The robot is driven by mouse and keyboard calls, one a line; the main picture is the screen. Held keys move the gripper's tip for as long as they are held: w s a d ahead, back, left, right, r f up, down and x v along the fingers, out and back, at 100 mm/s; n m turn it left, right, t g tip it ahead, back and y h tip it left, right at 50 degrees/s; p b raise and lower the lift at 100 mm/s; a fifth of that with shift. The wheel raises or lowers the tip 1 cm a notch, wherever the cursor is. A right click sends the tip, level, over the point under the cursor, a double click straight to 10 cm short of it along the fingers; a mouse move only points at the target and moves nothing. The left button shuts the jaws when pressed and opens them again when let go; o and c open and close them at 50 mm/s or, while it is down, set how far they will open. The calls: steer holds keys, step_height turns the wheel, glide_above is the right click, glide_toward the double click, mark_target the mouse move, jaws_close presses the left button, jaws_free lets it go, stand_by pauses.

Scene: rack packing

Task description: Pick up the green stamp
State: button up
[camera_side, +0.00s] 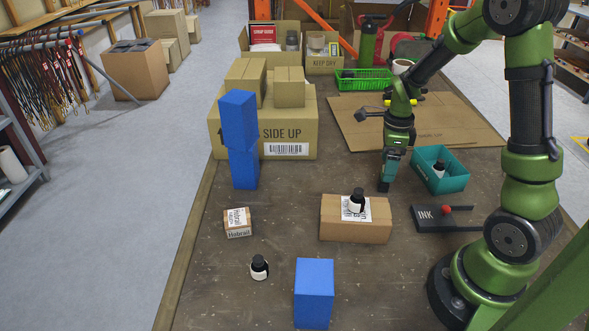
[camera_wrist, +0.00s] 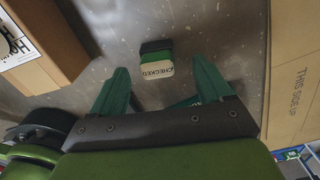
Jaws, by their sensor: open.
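The green stamp (camera_wrist: 157,62) shows in the wrist view, with a black end, a green band and a pale face lettered "CHECKED". It lies on the table just ahead of my gripper (camera_wrist: 160,72), between the lines of its two teal fingers. The fingers are apart, with nothing held. In the side view my gripper (camera_side: 386,184) points down low over the table, behind the brown carton and left of the teal bin. I cannot clearly make out the stamp there; the gripper's dark lower end may hide it.
The teal bin (camera_side: 452,183) with a bottle stands close right. The brown carton (camera_side: 350,230), topped by a bottle, is in front. Blue blocks (camera_side: 240,120) are stacked left; another (camera_side: 314,290) stands in front. Flat cardboard (camera_side: 350,115) lies behind.

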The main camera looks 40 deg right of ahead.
step_height(320, 180, down, 5)
steer(key=shift+a+f, duration=0.1)
steer(key=shift+a, duration=0.05)
steer(key=shift+c, duration=0.3)
steer(key=c, duration=1.1)
